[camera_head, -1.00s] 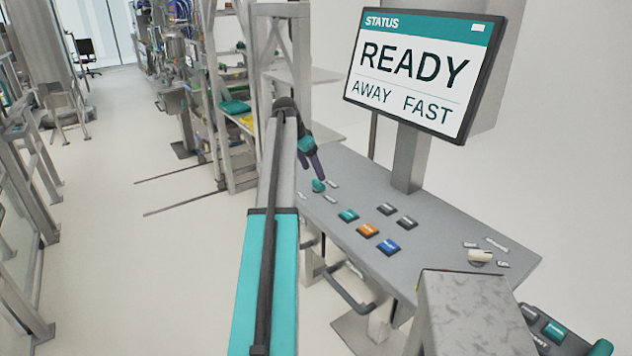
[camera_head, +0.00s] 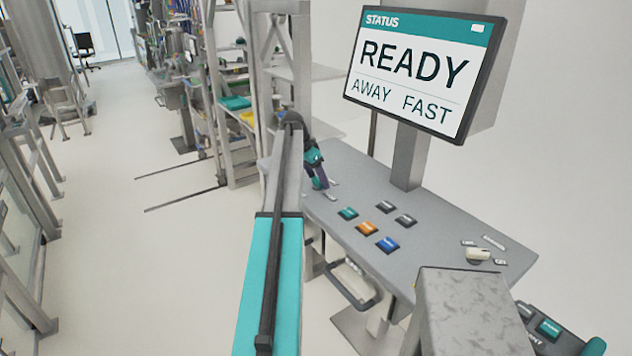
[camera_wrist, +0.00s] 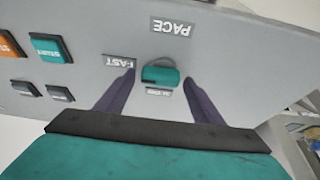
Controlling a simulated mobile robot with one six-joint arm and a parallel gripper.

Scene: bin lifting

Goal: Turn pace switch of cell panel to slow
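The cell panel (camera_head: 430,235) is a grey slanted desk. In the wrist view its pace switch (camera_wrist: 160,75) is a teal knob below an upside-down PACE label (camera_wrist: 172,26). The FAST label (camera_wrist: 119,62) is left of the knob; a small, partly covered label (camera_wrist: 160,92) lies just below it. My gripper (camera_wrist: 159,78) is open, one finger on each side of the knob, with small gaps visible. In the head view my gripper (camera_head: 321,181) is at the panel's far left end and largely hides the knob. The status screen (camera_head: 412,75) reads READY, AWAY, FAST.
Teal (camera_head: 348,213), orange (camera_head: 367,228), blue (camera_head: 387,245) and dark buttons sit mid-panel. A cream knob (camera_head: 479,254) is at the panel's right. The screen post (camera_head: 408,160) rises behind the buttons. Shelving (camera_head: 240,110) stands beyond my arm.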

